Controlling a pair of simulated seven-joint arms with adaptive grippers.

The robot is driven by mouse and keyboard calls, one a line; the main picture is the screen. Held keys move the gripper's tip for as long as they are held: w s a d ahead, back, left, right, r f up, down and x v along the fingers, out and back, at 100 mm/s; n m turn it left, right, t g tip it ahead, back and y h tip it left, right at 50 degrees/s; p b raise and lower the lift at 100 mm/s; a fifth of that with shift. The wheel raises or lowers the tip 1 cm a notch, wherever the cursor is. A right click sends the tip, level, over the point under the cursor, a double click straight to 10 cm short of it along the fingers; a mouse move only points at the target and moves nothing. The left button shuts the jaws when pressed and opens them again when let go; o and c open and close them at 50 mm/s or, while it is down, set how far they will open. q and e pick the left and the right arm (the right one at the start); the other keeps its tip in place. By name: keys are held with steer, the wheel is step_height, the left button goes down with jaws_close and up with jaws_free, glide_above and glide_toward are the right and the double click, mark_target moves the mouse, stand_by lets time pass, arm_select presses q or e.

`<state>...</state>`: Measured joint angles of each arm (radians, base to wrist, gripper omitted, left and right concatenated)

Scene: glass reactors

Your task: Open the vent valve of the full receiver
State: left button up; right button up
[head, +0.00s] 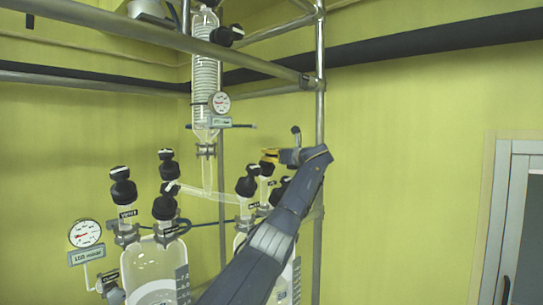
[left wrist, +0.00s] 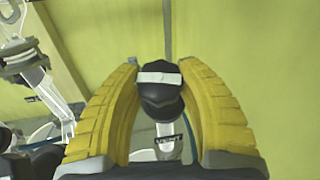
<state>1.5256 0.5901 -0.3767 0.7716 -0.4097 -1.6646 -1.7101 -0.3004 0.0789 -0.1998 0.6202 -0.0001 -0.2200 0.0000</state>
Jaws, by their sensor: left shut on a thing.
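My left gripper (head: 269,157) has yellow fingers and reaches the valve group above the right-hand receiver (head: 296,280). In the left wrist view its fingers (left wrist: 165,88) are shut around a black valve knob (left wrist: 161,92) with a white bar lying crosswise on top. A label reading VENT (left wrist: 168,143) shows below the knob. My arm hides much of the right-hand receiver, so its fill is hard to tell. The left-hand receiver (head: 140,262) is a clear vessel with a pale content low down. A black-capped vent valve (head: 123,190) stands on it. My right gripper is in neither view.
A glass condenser (head: 206,75) with a small gauge (head: 220,103) hangs above the receivers. A glass cross tube (head: 210,192) and other black knobs (head: 247,182) stand close to my gripper. A metal frame post (head: 320,110) rises just behind. The right side is free.

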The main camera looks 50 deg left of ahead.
arm_select(q)
steer(key=shift+f+n+g, duration=0.15)
steer(key=shift+n+g, duration=1.25)
steer(key=o, duration=1.3)
steer(key=shift+c, duration=0.2)
steer(key=shift+d, duration=0.15)
steer(key=w+d, duration=0.2)
steer(key=d, duration=0.9)
steer(key=shift+d, duration=0.35)
